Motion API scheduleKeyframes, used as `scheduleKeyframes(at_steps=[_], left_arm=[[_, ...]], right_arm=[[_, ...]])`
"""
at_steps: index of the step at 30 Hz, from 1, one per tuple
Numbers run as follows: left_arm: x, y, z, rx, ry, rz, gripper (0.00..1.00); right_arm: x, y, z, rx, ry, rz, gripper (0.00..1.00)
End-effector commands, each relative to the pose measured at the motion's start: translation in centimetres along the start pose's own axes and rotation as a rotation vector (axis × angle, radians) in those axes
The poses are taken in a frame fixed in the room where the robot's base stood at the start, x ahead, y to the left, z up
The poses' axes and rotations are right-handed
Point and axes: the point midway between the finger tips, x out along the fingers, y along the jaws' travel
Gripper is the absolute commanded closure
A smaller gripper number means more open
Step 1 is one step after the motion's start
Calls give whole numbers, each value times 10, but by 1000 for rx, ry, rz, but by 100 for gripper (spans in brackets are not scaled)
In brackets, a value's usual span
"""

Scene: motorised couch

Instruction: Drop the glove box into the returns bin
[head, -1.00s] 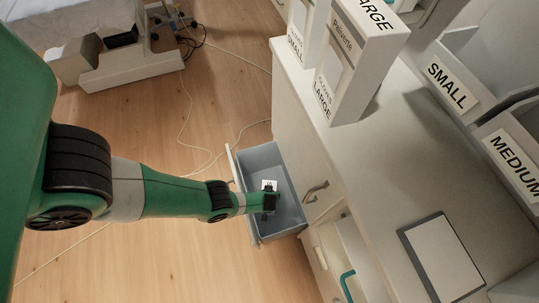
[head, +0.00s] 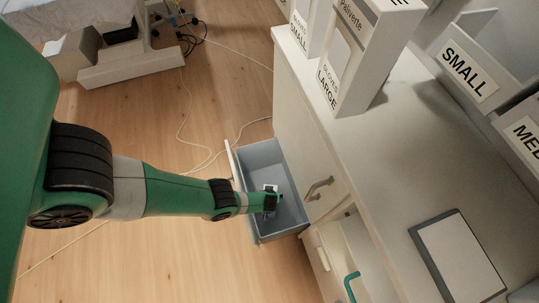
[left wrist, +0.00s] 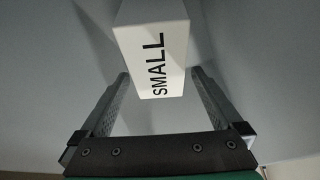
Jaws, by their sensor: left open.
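A white box marked SMALL (left wrist: 155,45) shows in the left wrist view, its lettered end towards me and between my left gripper's fingers. I cannot tell whether the fingers touch it. My left gripper (left wrist: 160,78) is open. In the head view my left gripper (head: 276,203) reaches into an open drawer (head: 258,155) with a grey inside. A small white patch of the box (head: 270,187) shows at the gripper; the rest is hidden by my gripper. My right gripper is out of view. I cannot pick out a returns bin.
Glove boxes marked SMALL (head: 306,25) and LARGE (head: 350,60) stand on the cabinet top (head: 400,140). Grey bins marked SMALL (head: 470,72) and MED (head: 525,130) are at the right. A framed white panel (head: 455,258) lies on the top. Cables (head: 185,110) cross the floor.

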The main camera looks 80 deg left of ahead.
Motion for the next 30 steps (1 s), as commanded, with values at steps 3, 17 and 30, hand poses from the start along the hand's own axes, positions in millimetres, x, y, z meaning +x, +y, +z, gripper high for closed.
scheduleKeyframes(at_steps=[3,17,30], left_arm=[[-19,0,-3,1,1,0,0],[-112,0,-3,1,1,1,0],[-118,0,0,-1,1,-1,0]], right_arm=[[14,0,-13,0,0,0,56],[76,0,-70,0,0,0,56],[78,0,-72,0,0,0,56]])
